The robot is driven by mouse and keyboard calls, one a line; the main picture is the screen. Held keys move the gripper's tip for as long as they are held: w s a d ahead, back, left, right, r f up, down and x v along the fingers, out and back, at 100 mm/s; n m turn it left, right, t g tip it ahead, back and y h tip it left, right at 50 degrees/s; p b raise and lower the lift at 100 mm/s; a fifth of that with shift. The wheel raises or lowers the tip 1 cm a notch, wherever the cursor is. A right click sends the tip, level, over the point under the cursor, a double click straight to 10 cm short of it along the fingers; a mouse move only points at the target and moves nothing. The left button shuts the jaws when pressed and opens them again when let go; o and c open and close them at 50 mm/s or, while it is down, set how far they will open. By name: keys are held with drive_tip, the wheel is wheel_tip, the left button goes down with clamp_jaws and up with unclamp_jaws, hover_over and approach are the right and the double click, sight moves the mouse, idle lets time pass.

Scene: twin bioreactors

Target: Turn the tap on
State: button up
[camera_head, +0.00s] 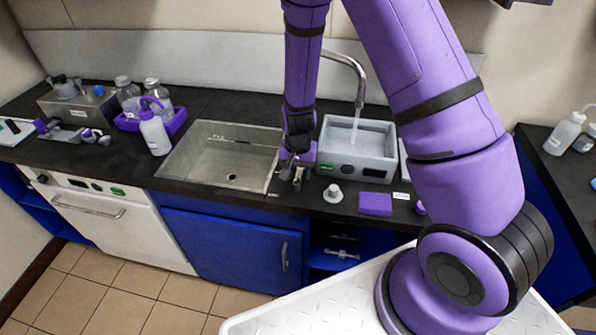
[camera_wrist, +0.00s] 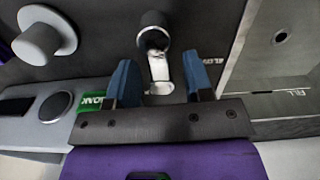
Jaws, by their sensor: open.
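The tap's curved metal spout (camera_head: 352,66) arches over a grey box-shaped bath (camera_head: 374,131). A pale vertical streak that looks like running water drops from the spout into the bath. My gripper (camera_head: 293,177) points down at the counter, between the sink and the bath. In the wrist view, my gripper (camera_wrist: 161,88) is open, with its two blue fingers apart. A metal lever (camera_wrist: 160,70) on a round dark post lies between the fingers, with gaps on both sides. In the head view, my arm and gripper mostly hide this lever.
The sink basin (camera_head: 225,156) is left of my gripper. A white knob (camera_head: 333,193) and a purple block (camera_head: 375,204) stand on the counter in front of the bath. A purple caddy (camera_head: 153,121) with bottles is farther left. The sink's inside is clear.

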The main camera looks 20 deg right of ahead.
sight(298, 175)
wheel_tip(298, 175, up, 10)
drive_tip(key=shift+r, duration=0.2)
idle(0.4)
